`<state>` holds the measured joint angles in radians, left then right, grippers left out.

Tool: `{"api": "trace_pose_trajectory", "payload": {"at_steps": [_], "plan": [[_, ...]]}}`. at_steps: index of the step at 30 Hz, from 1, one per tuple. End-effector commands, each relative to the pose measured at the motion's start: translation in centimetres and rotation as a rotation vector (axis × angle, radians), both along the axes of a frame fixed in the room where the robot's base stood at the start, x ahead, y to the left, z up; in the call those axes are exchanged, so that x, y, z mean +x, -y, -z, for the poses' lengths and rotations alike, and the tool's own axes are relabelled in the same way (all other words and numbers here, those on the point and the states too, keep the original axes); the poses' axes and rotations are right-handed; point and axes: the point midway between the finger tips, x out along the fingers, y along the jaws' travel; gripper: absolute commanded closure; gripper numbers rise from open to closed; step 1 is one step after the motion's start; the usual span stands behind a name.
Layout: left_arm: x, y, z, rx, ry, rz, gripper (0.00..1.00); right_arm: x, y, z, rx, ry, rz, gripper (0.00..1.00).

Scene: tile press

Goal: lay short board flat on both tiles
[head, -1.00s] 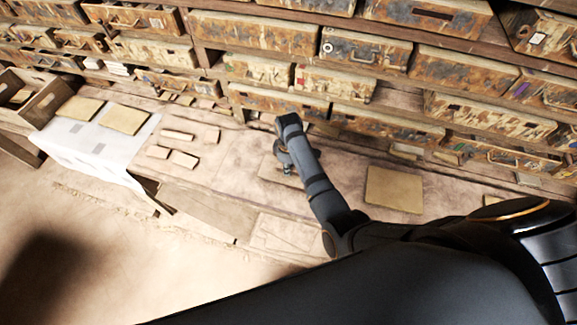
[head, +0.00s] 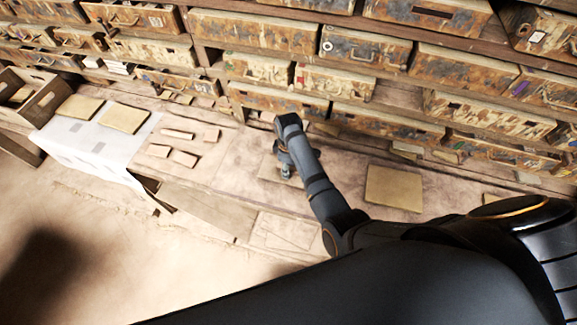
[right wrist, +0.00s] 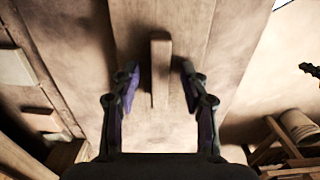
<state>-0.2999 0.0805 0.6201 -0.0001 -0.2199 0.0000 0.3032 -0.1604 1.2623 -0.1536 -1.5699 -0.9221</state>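My right arm reaches over the bench in the head view. Its gripper (head: 286,172) is low over a pale flat piece (head: 268,172), mostly hidden by the arm. In the right wrist view the right gripper (right wrist: 158,75) is open, one finger on each side of a narrow wooden bar (right wrist: 160,70). A gap shows on both sides of the bar. The bar lies over a wider wooden surface; I cannot tell whether it is part of the short board. Two square tan tiles (head: 80,107) (head: 124,118) lie apart on a white cover at the left. My left gripper is not in view.
Several small wooden pieces (head: 184,158) lie left of my gripper. A larger tan square (head: 393,188) lies on the bench to its right. Worn drawers and boxes (head: 365,45) line the back. An open wooden crate (head: 38,98) stands far left.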

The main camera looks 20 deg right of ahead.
Motion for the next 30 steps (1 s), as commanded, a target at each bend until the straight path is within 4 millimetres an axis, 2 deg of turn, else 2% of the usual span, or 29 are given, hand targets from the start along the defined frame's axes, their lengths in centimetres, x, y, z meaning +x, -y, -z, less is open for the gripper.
{"api": "trace_pose_trajectory", "payload": {"at_steps": [5, 7, 15, 18, 30], "plan": [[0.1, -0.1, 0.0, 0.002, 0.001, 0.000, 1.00, 0.0, 0.0, -0.1, 0.000, 0.000, 0.000, 0.55], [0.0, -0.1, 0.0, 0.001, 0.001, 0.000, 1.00, 0.1, 0.0, -0.8, 0.001, 0.003, 0.000, 0.55], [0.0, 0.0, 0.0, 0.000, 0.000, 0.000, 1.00, 0.1, 0.0, -5.8, 0.001, 0.003, 0.000, 0.55], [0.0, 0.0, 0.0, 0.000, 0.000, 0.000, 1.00, 0.1, 0.0, -6.9, 0.000, 0.002, 0.000, 0.55], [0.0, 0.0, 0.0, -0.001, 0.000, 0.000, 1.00, 0.0, 0.0, -7.7, 0.000, 0.000, 0.000, 0.55]]}}
